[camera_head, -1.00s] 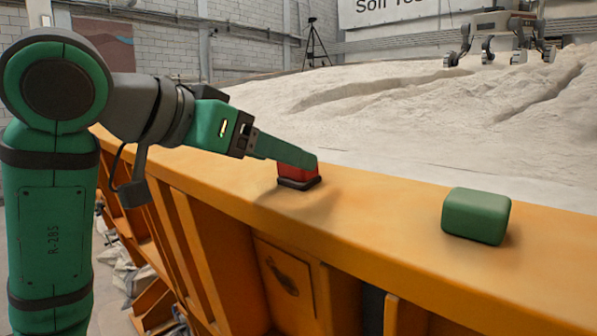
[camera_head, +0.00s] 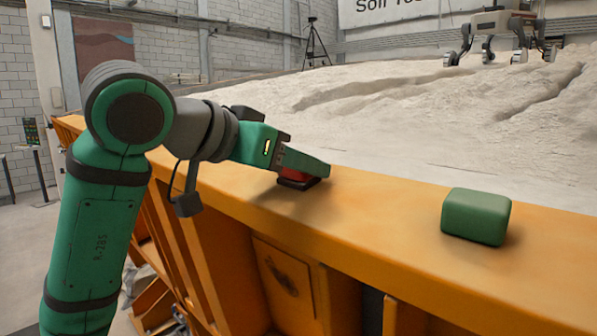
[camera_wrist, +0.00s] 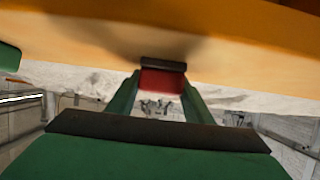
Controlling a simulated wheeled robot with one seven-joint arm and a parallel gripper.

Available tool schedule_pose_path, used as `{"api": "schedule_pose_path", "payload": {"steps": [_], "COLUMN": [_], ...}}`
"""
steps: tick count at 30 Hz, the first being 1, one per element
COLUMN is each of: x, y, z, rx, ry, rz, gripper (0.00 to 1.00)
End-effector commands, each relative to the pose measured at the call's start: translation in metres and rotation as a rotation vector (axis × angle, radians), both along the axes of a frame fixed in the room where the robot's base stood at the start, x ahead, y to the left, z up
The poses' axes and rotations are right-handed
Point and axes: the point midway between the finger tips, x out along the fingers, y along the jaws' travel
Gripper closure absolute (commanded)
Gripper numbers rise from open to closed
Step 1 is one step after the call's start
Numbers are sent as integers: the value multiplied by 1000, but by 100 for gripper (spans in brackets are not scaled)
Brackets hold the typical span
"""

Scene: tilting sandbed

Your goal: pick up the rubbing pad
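The rubbing pad, which I take to be the small red block with a dark base (camera_head: 298,182), sits on the orange ledge (camera_head: 390,198), its dark base at the ledge surface. My gripper (camera_head: 318,168) is at the pad, and its green fingers hide much of the pad in the head view. In the wrist view, the red pad (camera_wrist: 162,80) shows between the two green fingers (camera_wrist: 160,90), one on each side. The fingers are about the pad's width apart. I cannot tell whether they press on it.
A green rounded block (camera_head: 476,216) stands on the ledge to the right, apart from my gripper. Pale sand (camera_head: 400,120) lies behind the ledge. A wheeled rover (camera_head: 500,35) stands on the sand at the back. The ledge between pad and green block is clear.

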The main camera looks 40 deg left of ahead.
Motion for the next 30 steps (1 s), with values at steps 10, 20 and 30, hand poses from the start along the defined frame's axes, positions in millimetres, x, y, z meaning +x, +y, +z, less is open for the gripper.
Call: {"api": "schedule_pose_path", "payload": {"steps": [10, 20, 30], "x": [-2, -11, -69], "y": [4, -9, -49], "z": [2, 49, 107], "rx": [0, 5, 4], "ry": [2, -1, -2], "rz": [8, -2, -3], "gripper": [79, 79, 79]}}
